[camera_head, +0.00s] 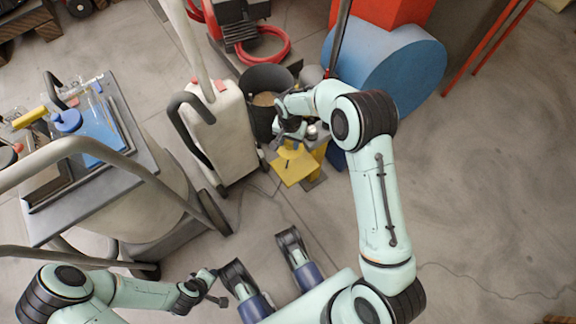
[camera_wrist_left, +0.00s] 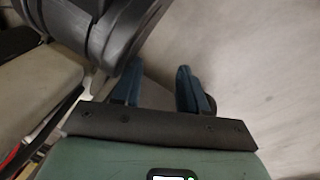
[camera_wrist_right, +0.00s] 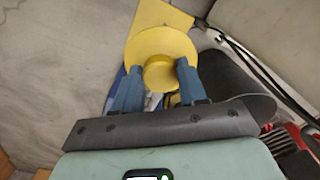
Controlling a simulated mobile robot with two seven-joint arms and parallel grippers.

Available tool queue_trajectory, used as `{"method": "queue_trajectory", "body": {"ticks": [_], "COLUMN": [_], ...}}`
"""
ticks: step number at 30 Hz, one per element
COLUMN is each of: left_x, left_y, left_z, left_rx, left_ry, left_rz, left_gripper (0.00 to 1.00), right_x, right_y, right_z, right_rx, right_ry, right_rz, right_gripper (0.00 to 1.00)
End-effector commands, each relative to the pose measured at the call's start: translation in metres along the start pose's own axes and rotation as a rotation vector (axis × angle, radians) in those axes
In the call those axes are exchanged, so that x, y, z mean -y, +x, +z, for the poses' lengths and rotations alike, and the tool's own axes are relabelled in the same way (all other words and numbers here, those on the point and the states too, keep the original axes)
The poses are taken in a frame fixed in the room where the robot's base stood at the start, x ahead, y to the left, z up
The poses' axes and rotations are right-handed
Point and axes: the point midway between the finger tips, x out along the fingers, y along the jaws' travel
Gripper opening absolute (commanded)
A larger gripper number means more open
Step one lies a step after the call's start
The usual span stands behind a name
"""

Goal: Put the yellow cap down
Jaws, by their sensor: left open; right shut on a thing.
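The yellow cap (camera_wrist_right: 160,45) is a round disc with a raised knob. In the right wrist view its knob is between the two blue fingers of my right gripper (camera_wrist_right: 158,84), which is shut on it. In the head view my right gripper (camera_head: 291,139) holds the cap (camera_head: 290,153) over or near a yellow plate (camera_head: 294,173). The plate also shows behind the cap in the right wrist view (camera_wrist_right: 150,14). I cannot tell whether cap and plate touch. My left gripper (camera_head: 213,289) is open and empty, low near my base; its fingers show apart in the left wrist view (camera_wrist_left: 158,88).
A cart with a grey top (camera_head: 50,228) carrying a blue item and a yellow-ended tool stands at left. A cream upright machine (camera_head: 222,135), a black bucket (camera_head: 262,80) and a blue drum (camera_head: 395,70) crowd my right gripper. Floor at right is clear.

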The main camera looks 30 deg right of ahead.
Motion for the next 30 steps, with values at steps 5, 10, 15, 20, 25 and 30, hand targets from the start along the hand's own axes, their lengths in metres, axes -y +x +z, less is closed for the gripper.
{"method": "queue_trajectory", "body": {"ticks": [5,10,15,20,25,30], "left_x": [0.021,0.037,0.047,0.051,0.058,0.065], "left_y": [0.020,0.031,0.035,0.036,0.040,0.041], "left_z": [0.025,0.047,0.060,0.065,0.076,0.085], "left_rx": [0.082,0.154,0.200,0.215,0.252,0.283], "left_ry": [-0.023,-0.044,-0.058,-0.063,-0.074,-0.084], "left_rz": [-0.037,-0.070,-0.090,-0.096,-0.111,-0.126], "left_gripper": [0.43,0.43,0.43,0.43,0.43,0.43], "right_x": [-0.001,-0.001,-0.001,-0.001,-0.001,0.000], "right_y": [0.055,0.098,0.123,0.132,0.155,0.172], "right_z": [0.001,0.001,0.000,0.001,0.001,0.001], "right_rx": [0.005,0.004,0.001,0.001,0.002,0.001], "right_ry": [0.000,0.000,0.000,0.000,0.001,0.000], "right_rz": [0.005,0.003,0.001,0.001,0.002,0.000], "right_gripper": [0.12,0.12,0.12,0.12,0.12,0.12]}}
